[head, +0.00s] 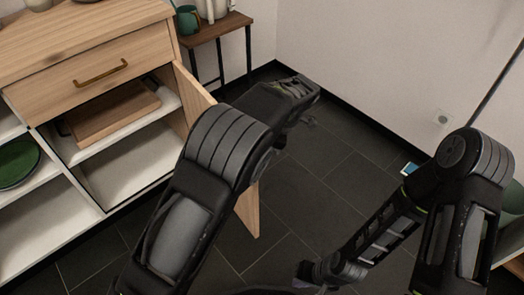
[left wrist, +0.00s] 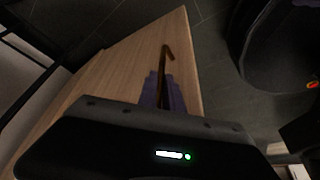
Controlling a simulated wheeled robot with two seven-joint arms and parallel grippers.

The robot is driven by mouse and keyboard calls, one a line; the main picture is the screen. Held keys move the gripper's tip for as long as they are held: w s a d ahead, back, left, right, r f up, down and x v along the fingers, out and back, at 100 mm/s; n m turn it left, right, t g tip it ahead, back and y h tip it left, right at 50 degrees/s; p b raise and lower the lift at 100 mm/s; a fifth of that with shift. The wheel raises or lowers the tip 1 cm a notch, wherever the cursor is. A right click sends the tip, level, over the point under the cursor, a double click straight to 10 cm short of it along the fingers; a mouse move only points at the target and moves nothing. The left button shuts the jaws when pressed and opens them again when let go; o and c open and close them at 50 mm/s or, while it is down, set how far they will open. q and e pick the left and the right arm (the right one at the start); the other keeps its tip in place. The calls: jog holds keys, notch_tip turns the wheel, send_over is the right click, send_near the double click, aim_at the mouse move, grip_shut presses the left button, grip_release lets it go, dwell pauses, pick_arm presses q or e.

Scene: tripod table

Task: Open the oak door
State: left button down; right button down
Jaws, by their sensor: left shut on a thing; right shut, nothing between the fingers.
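The oak door (head: 196,95) is a light wood panel on the cabinet's right side, swung outward. Its lower part shows below my left arm. In the left wrist view the door (left wrist: 125,65) fills the middle, with a thin brown bar handle (left wrist: 166,56) near its edge. My left gripper (left wrist: 163,94) is shut on that handle. In the head view my left arm covers the door's middle, and the handle and left fingers are hidden. My right gripper (head: 308,274) is shut and empty, low in the head view, apart from the door.
The cabinet's open shelves hold a wooden board (head: 115,117) and a green plate (head: 16,162). A closed drawer (head: 85,72) sits above. A small side table (head: 212,28) with a green mug (head: 187,19) stands behind the door.

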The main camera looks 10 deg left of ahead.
dwell(0.3)
pick_arm(q)
jog(key=c, duration=1.5)
grip_release()
jog(key=shift+w, duration=0.1)
jog(key=p+v, duration=0.2)
jog(key=v, duration=0.5)
jog(key=shift+r, duration=0.4)
jog(key=shift+d, duration=0.15)
